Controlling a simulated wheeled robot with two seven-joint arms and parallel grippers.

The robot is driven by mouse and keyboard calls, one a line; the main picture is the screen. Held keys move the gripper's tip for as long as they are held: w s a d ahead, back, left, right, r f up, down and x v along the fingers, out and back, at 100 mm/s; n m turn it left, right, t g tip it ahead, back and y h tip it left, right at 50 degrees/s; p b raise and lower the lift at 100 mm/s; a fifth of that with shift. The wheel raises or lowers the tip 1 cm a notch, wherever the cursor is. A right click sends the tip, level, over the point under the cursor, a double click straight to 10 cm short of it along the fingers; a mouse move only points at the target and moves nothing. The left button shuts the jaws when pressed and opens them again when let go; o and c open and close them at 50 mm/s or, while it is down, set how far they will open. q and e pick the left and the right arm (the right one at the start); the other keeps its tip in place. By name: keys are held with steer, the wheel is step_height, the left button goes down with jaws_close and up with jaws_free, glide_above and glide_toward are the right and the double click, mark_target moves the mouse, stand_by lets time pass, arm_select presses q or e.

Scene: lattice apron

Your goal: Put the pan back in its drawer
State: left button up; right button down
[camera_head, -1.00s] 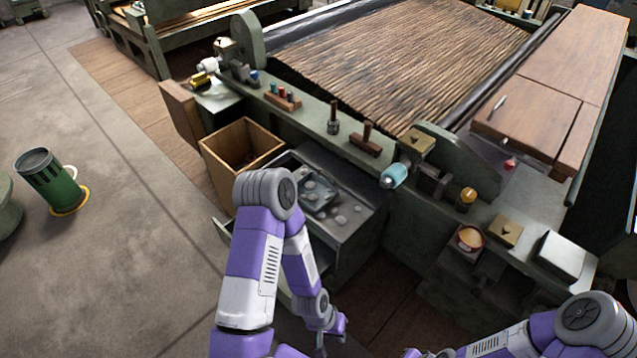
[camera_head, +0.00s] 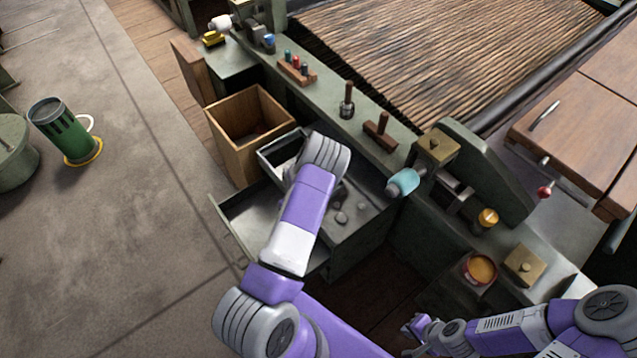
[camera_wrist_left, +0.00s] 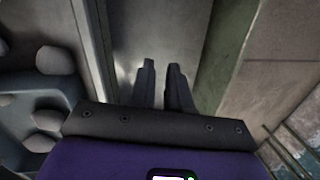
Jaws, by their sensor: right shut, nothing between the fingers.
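The open drawer (camera_head: 240,222) is pulled out from the bench, and its visible metal floor is bare. No pan is clearly identifiable; my left arm covers part of the drawer area. A blue-grey tray-like piece with rounded grey lumps (camera_wrist_left: 40,100) shows at the left of the left wrist view; I cannot tell whether it is the pan. My left gripper (camera_wrist_left: 161,64) points down over the bare drawer floor (camera_wrist_left: 160,30), its fingers a little apart and empty. In the head view my arm hides it. My right gripper (camera_head: 408,326) is shut and empty, low near the bench front.
A green can (camera_head: 60,128) stands on the open floor at left.

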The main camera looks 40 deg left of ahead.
arm_select(q)
steer(key=w+a+r+n+t, duration=0.1)
steer(key=w+a+r, duration=0.2)
steer(key=w, duration=0.3)
steer(key=w+a+r+t, duration=0.1)
steer(key=w+a+r, duration=0.2)
steer(key=w, duration=0.3)
steer(key=f+b, duration=0.1)
steer(key=f, duration=0.1)
steer(key=f+b, duration=0.1)
steer(key=f, duration=0.1)
steer(key=f+b, duration=0.1)
steer(key=f, duration=0.2)
steer(key=shift+s+d, duration=0.25)
steer(key=shift+s, duration=0.1)
steer(key=shift+r, duration=0.1)
jaws_close()
